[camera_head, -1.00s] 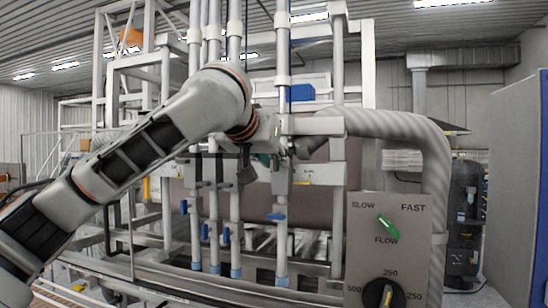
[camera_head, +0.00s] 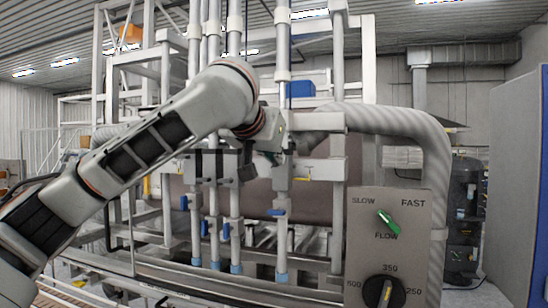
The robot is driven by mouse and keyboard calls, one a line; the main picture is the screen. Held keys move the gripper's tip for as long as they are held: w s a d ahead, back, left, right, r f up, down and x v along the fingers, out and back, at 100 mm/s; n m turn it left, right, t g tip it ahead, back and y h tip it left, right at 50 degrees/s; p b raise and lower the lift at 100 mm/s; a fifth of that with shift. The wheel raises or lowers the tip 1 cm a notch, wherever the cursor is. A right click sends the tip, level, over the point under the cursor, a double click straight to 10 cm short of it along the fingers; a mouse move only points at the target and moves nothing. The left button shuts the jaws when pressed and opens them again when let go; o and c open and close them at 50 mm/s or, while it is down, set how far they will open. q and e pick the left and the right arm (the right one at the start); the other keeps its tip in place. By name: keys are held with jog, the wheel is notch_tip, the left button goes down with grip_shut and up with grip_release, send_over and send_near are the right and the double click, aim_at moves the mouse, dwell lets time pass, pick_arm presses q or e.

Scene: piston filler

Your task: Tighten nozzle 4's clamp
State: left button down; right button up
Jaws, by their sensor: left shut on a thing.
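Several pale vertical nozzle tubes with blue tips hang in the filler frame. The rightmost nozzle (camera_head: 282,245) has a blue lever (camera_head: 275,213) low on its tube; I cannot read a number on it. My left arm reaches across from the left. My left gripper (camera_head: 286,150) is at the upper part of this nozzle, by the horizontal bar, shut on a small clamp part there. The fingers and wrist largely hide that part. The gripper is tilted, with dark fingers by the tube. My right gripper is not in view.
A control panel (camera_head: 415,240) with a green flow switch (camera_head: 387,222) and a black dial (camera_head: 384,292) stands at the front right. A thick grey hose (camera_head: 432,150) curves behind it. Other nozzle tubes (camera_head: 236,245) stand close on the left. A yellow-handled part (camera_head: 302,179) lies just right.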

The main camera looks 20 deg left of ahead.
pick_arm(q)
jog(key=m+t+y+b, duration=0.1)
jog(key=m+y+b, duration=0.1)
jog(key=m, duration=0.2)
jog(key=m+t+y+b, duration=0.1)
jog(key=m+y+b, duration=0.1)
jog(key=m+b, duration=0.1)
jog(key=d+f+m+t+y+b, duration=0.1)
jog(key=m+y+b, duration=0.1)
jog(key=m, duration=0.3)
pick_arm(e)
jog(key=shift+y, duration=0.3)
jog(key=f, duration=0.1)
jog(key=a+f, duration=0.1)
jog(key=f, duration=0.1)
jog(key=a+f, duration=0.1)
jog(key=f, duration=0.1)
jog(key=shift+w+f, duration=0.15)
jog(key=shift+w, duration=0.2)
pick_arm(q)
jog(key=shift+m+b, duration=0.3)
jog(key=shift+m, duration=0.1)
jog(key=shift+a, duration=0.1)
jog(key=c, duration=2.2)
grip_release()
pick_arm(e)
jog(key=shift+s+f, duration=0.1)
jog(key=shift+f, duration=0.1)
